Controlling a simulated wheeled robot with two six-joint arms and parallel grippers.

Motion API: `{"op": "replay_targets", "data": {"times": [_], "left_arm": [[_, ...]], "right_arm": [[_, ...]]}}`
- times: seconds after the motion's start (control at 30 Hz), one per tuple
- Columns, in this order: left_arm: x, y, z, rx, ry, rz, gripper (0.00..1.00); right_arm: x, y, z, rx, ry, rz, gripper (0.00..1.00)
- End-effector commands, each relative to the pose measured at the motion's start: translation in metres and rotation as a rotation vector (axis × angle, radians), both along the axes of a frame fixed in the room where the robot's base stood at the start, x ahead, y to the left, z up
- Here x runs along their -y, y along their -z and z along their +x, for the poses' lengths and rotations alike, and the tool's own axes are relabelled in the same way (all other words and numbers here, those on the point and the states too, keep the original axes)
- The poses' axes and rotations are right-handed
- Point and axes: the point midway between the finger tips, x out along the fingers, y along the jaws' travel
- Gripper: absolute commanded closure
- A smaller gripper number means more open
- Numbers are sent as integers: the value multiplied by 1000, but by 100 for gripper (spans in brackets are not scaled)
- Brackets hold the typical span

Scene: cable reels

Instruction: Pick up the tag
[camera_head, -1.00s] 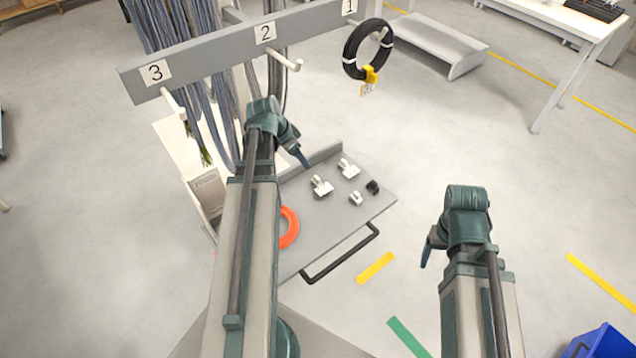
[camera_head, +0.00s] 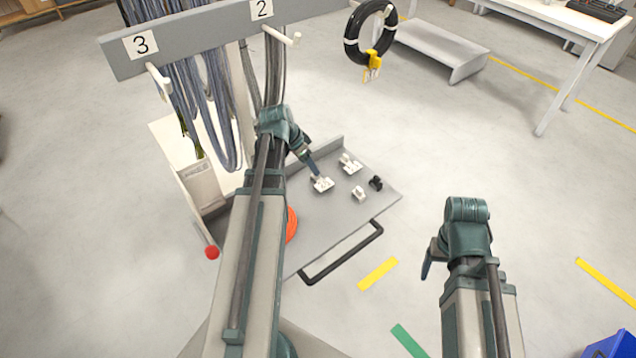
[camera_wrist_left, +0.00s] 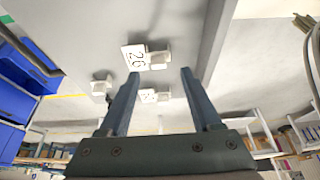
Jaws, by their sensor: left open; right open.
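Two white tags with clips lie on the grey cart top; the nearer tag (camera_head: 322,185) is at the tip of my left gripper (camera_head: 316,174) and the farther tag (camera_head: 350,164) is behind it. In the left wrist view a tag marked 26 (camera_wrist_left: 135,58) shows just beyond the open left fingers (camera_wrist_left: 160,73), with its pale clip beside it. Another tag (camera_wrist_left: 149,96) shows between the fingers. The left gripper is open with nothing visibly held. Contact cannot be told. My right gripper (camera_head: 428,262) is open and empty, over the floor to the right.
A small white clip (camera_head: 359,194) and a black clip (camera_head: 376,183) lie right of the tags. An orange ring (camera_head: 291,224) is partly behind my left arm.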

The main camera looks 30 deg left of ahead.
Motion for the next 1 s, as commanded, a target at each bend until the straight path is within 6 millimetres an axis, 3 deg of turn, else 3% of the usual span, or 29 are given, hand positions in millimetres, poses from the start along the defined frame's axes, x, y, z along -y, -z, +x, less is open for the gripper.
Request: {"op": "replay_targets", "data": {"times": [0.17,0.53,0.83,1.0], "left_arm": [[1,5,2,0,1,0,35],[11,44,20,0,1,-1,35],[12,45,22,0,0,0,35],[12,45,21,0,0,0,64]], "right_arm": [[0,5,0,0,0,0,25],[0,44,0,0,0,0,25],[0,45,0,0,0,0,25],[0,45,0,0,0,0,25]]}}
